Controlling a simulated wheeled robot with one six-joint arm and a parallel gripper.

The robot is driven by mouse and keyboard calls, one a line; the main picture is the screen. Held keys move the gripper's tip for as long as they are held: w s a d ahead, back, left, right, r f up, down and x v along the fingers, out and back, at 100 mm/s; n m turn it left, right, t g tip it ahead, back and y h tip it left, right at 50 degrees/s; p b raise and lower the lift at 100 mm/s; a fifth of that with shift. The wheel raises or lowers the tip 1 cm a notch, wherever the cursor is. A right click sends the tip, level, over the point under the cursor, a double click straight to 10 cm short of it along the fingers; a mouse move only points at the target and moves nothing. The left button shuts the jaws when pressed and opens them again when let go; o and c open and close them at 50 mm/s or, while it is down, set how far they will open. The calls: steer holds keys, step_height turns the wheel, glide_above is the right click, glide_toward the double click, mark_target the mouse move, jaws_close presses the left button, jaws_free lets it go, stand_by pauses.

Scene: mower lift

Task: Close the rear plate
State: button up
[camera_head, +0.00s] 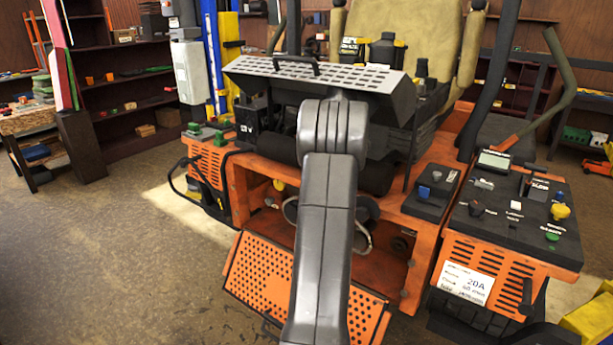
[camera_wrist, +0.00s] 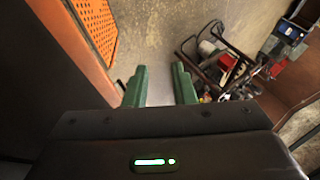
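An orange perforated plate (camera_head: 257,279) is at the low front of the orange machine in the head view. It slants outward at the bottom, below an open bay (camera_head: 280,232), and my arm covers its middle. I take it to be the rear plate. An orange perforated panel (camera_wrist: 97,27), likely the same plate, shows at the upper left of the wrist view. My gripper (camera_wrist: 160,86) has two green fingers set apart, with only floor visible between them. It touches nothing that I can see. In the head view the gripper is hidden.
A grey slotted cover (camera_head: 345,79) with a black handle sits above the bay. A control panel (camera_head: 520,205) is on the right, with a yellow object (camera_head: 590,320) below it. Shelves (camera_head: 125,90) line the back left. The floor at left (camera_head: 90,260) is clear.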

stand_by(0.4)
steer(key=x, duration=1.4)
steer(key=shift+p, duration=0.45)
steer(key=shift+d+r, duration=0.1)
steer(key=shift+d, duration=0.05)
